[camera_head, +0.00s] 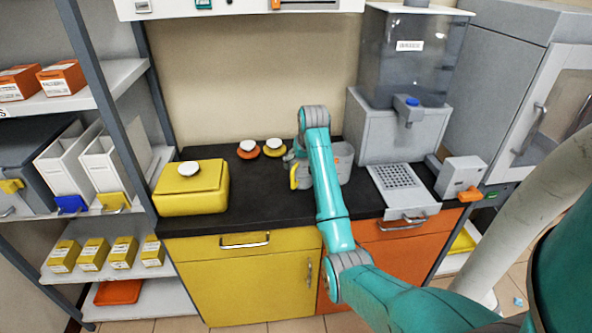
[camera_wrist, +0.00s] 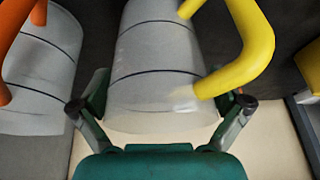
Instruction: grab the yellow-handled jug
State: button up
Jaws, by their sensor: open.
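The yellow-handled jug (camera_wrist: 150,70) is a pale, translucent vessel with dark ring lines, in the middle of the wrist view. Its yellow handle (camera_wrist: 255,45) curves out to the right. My gripper (camera_wrist: 167,98) is open, with one finger on each side of the jug's near end. The right finger is close to the handle's lower end; I cannot tell whether either finger touches. In the head view the yellow handle (camera_head: 296,175) shows left of my arm, which hides most of the jug. A second jug (camera_wrist: 40,65) with an orange handle (camera_wrist: 18,25) lies left in the wrist view.
A grey jug body (camera_head: 344,160) shows right of my arm on the dark counter (camera_head: 262,200). A yellow box (camera_head: 190,193) stands left, with round white-topped items (camera_head: 248,148) behind. A grey dispenser (camera_head: 405,125) and drip tray (camera_head: 398,178) stand right. The counter's front middle is clear.

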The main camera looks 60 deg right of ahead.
jog(key=c, duration=0.9)
